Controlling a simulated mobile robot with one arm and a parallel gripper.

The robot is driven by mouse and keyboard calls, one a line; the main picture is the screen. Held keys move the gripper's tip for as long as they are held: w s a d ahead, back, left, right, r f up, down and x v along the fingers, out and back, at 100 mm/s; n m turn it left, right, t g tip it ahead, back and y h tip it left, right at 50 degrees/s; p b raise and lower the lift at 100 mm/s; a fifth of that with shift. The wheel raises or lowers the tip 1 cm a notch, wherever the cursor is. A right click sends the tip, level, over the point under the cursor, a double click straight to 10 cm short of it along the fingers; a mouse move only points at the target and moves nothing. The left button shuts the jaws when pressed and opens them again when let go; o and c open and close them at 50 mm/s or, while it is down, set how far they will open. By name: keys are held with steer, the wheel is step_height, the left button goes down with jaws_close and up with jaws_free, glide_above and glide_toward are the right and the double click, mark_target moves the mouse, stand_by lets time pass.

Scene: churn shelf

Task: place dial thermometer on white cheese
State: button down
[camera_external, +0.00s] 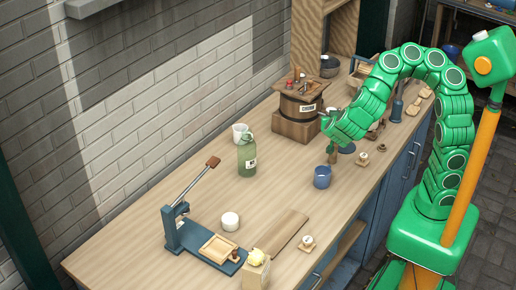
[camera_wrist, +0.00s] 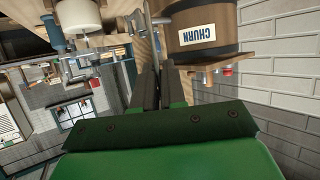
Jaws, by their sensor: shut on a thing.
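The white cheese (camera_external: 230,221) is a short pale round block on the bench, right of the blue lever press. My gripper (camera_external: 331,150) is above the bench beyond the blue cup, well apart from the cheese. In the wrist view my gripper (camera_wrist: 151,72) has its two dark fingers close together on a thin grey piece. I take this to be the dial thermometer (camera_wrist: 148,18); its dial face cannot be made out. In the external view the held thing is too small and hidden to tell.
A wooden churn (camera_external: 300,106) stands behind my gripper. A green jug (camera_external: 247,158) and a white mug (camera_external: 240,132) stand left of it, a blue cup (camera_external: 322,177) in front. The lever press (camera_external: 185,235) and a brown board (camera_external: 281,233) flank the cheese.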

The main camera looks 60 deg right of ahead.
steer(key=w+a+r+n+t+y, duration=0.2)
steer(key=a+n+t+y, duration=0.15)
steer(key=a, duration=0.65)
steer(key=w+a+r+n+t+y, duration=0.1)
steer(key=w+a+n+t+y, duration=0.2)
steer(key=a, duration=0.8)
steer(key=s+a+r+n+y, duration=0.1)
steer(key=s+a+n+y, duration=0.25)
steer(key=a, duration=0.55)
steer(key=s+a+r+n+y, duration=0.1)
steer(key=s+a+n+y, duration=0.25)
steer(key=a, duration=0.55)
glide_above(230, 218)
steer(key=shift+f, duration=5.25)
steer(key=shift+f+g, duration=0.45)
steer(key=shift+f, duration=0.9)
steer(key=shift+f, duration=0.1)
steer(key=c, duration=1.2)
jaws_free()
steer(key=shift+f, duration=0.1)
